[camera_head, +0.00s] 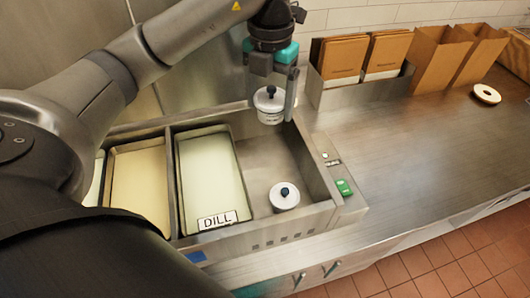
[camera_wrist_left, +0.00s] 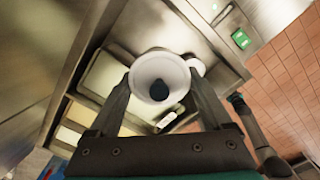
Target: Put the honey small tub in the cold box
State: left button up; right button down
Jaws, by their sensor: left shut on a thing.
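The held tub also shows between the fingers in the left wrist view (camera_wrist_left: 150,68). A second, similar white tub (camera_head: 285,197) stands in that compartment near its front wall, partly hidden behind the held tub in the wrist view. I cannot read a honey label on either tub.
A pan labelled DILL (camera_head: 210,175) fills the compartment to the left, beside a yellowish pan (camera_head: 140,185). Paper bags (camera_head: 340,57) stand in a metal holder behind. The compartment floor is bare around the standing tub.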

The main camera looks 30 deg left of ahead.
pick_arm(q)
notch_tip(320, 180, down, 18)
jog(key=shift+f+b, duration=0.1)
jog(key=shift+b, duration=0.35)
jog(key=o, duration=1.2)
jog(key=shift+f, duration=0.15)
jog(key=shift+o, duration=0.2)
notch_tip(320, 180, up, 12)
jog(key=shift+r, duration=0.2)
